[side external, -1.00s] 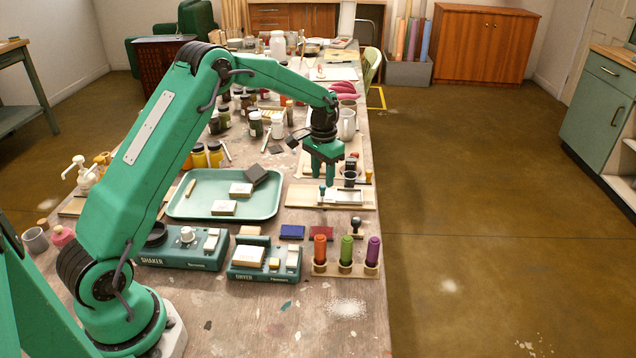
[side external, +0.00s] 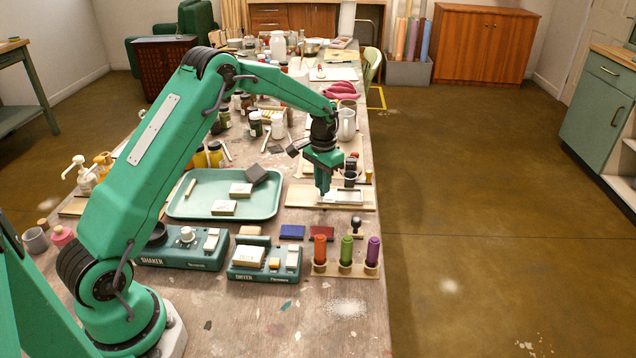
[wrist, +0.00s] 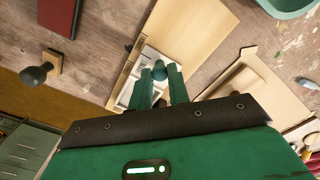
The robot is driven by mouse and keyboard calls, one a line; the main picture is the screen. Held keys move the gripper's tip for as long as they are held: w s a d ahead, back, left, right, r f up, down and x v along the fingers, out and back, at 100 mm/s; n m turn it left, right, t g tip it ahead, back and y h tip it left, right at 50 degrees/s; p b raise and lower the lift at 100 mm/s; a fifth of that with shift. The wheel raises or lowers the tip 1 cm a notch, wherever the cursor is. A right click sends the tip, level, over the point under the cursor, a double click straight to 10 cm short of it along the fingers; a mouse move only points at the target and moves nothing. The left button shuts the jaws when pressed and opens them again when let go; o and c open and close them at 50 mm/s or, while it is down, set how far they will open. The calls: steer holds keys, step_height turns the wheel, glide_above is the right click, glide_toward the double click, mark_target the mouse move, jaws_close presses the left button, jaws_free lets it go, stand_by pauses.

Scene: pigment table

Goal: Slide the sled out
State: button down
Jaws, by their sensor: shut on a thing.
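The sled (side external: 343,196) is a pale tray-like piece on a light wooden board (side external: 300,196) near the table's right edge. In the wrist view the pale sled (wrist: 147,58) lies partly behind my fingers, beside the bare wood of the board (wrist: 207,35). A small teal knob (wrist: 160,70) stands between my fingertips. My gripper (side external: 323,188) points down at the left end of the sled and is shut on this knob. The fingers hide most of the knob in the side view.
A green tray (side external: 180,208) with pale blocks lies left of the board. Red, green and purple cylinders stand in a wooden rack (side external: 345,270) in front. A dark-knobbed stamp (side external: 357,226) stands close by. Bottles and jars crowd behind; floor lies beyond the right edge.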

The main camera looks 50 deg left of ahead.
steer(key=s+a, duration=0.6)
steer(key=shift+a, duration=0.1)
steer(key=c, duration=1.3)
jaws_free()
steer(key=shift+c, duration=0.2)
steer(key=shift+r, duration=0.1)
step_height(320, 180, up, 8)
